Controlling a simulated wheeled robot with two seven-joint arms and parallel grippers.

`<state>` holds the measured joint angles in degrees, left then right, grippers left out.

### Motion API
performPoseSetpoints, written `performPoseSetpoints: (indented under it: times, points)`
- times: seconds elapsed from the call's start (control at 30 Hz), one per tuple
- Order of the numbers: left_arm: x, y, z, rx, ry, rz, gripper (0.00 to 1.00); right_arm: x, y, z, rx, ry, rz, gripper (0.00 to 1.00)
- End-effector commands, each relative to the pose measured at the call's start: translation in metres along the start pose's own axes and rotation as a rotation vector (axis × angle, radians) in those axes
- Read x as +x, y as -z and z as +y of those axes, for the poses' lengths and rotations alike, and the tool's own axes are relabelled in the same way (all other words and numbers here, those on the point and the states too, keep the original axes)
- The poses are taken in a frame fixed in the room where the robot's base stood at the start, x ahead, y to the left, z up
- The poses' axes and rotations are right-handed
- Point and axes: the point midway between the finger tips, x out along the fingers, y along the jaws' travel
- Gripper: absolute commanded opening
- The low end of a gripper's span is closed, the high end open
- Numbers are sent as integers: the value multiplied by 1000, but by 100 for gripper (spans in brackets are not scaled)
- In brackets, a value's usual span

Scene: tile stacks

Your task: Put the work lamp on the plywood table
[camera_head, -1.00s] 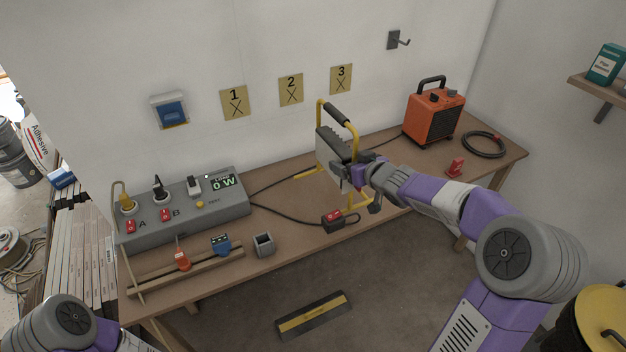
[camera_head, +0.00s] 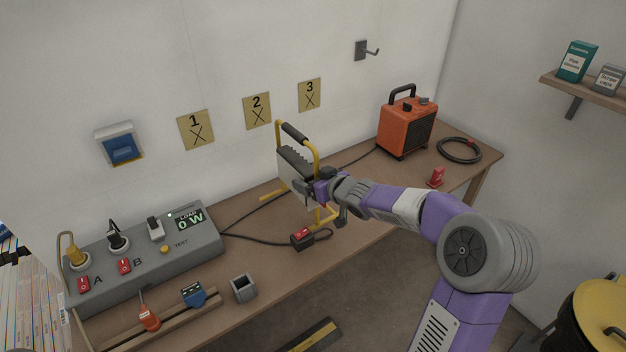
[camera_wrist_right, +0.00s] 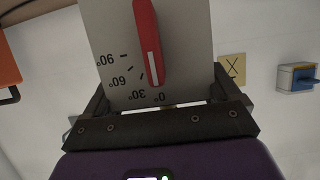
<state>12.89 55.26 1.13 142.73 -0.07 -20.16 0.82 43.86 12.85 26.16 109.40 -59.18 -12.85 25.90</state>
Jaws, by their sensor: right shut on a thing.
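The work lamp (camera_head: 294,165) has a grey finned head in a yellow tube frame with a black top handle. It is upright at the middle of the plywood table (camera_head: 262,282), its yellow feet at or just above the top; I cannot tell if they touch. My right gripper (camera_head: 322,188) is shut on the lamp from the right. In the right wrist view, a grey plate (camera_wrist_right: 185,60) with an angle scale and a red lever (camera_wrist_right: 147,45) sits between the fingers (camera_wrist_right: 160,108). My left gripper is out of view.
A black cable runs past a red-switched box (camera_head: 303,238) in front of the lamp. The grey power panel (camera_head: 145,258) stands left, the orange heater (camera_head: 405,128) right. A grey cup (camera_head: 243,288) and a wooden rack (camera_head: 165,320) lie near the front edge.

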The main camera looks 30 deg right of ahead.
Motion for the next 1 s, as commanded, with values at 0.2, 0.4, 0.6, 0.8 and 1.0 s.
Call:
performPoseSetpoints:
  times: [0.2,0.4,0.6,0.8,1.0]
  points:
    - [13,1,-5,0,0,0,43,5,-8,-1,-4,2,17,4]
    - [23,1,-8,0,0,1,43,10,-20,-1,-3,2,16,4]
    - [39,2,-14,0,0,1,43,18,-39,-1,-3,3,16,4]
    - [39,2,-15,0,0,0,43,19,-41,-1,-4,2,14,4]
    - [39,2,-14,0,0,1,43,20,-48,0,-1,0,-4,100]
